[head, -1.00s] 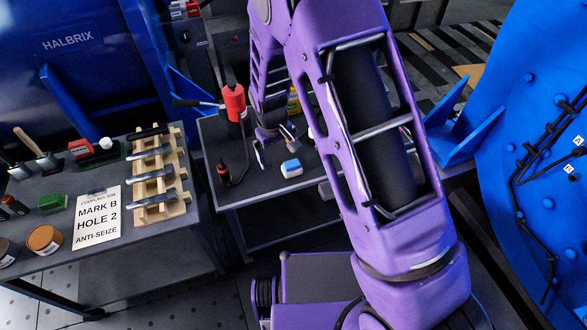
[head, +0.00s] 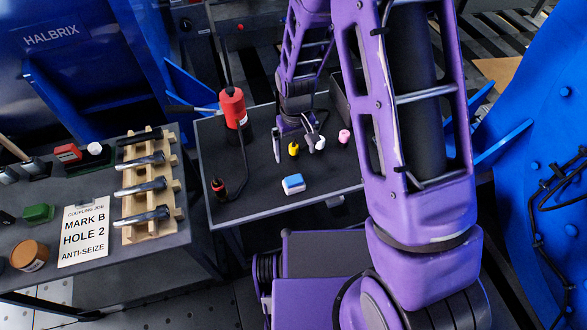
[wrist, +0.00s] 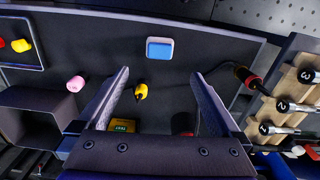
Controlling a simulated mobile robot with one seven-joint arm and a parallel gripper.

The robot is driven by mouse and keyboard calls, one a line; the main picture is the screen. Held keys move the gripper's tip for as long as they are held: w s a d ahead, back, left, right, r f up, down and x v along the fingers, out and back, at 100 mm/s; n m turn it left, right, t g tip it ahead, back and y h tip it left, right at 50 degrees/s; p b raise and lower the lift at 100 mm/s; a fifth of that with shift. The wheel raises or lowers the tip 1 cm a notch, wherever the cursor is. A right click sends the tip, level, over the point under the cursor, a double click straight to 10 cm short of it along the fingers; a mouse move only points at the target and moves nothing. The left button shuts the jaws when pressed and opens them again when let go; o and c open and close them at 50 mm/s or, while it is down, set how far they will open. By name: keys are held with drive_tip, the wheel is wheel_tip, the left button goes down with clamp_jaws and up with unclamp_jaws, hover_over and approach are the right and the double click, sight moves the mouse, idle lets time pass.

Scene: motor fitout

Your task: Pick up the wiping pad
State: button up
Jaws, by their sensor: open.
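The wiping pad looks to be the small white block with a blue top (head: 293,184), lying flat on the dark middle table. It also shows in the wrist view (wrist: 160,49), near the top centre, beyond my fingertips. My gripper (head: 297,147) is open and empty, pointing down over the table behind the pad in the head view. In the wrist view my gripper (wrist: 160,74) has its fingers spread wide, with the pad roughly centred between their lines and apart from both. A small yellow object (wrist: 141,92) shows between the fingers. Nothing covers the pad.
A pink object (head: 344,136) lies right of my gripper. A wooden rack (head: 152,228) of metal tools is on the left table. The surface around the pad is clear.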

drive_tip(key=b, duration=0.1)
approach(294, 179)
drive_tip(key=f, duration=0.2)
drive_tip(key=s+f, duration=0.1)
drive_tip(key=f, duration=0.2)
drive_tip(key=shift+d+f, duration=0.1)
drive_tip(key=shift+d, duration=0.1)
drive_tip(key=shift+w+a+f+b, duration=0.1)
drive_tip(key=shift+w+f, duration=0.05)
drive_tip(key=shift+f, duration=0.85)
drive_tip(key=shift+w+a+f+b, duration=0.1)
drive_tip(key=shift+w+f, duration=0.05)
drive_tip(key=shift+f, duration=0.9)
drive_tip(key=shift+w+f+b, duration=0.1)
drive_tip(key=shift+w+f, duration=0.05)
drive_tip(key=shift+f, duration=0.85)
drive_tip(key=c, duration=1.2)
drive_tip(key=shift+o, duration=0.2)
drive_tip(key=shift+r, duration=0.1)
wheel_tip(294, 179, up, 10)
drive_tip(key=shift+f+p, duration=0.1)
drive_tip(key=shift+p, duration=0.4)
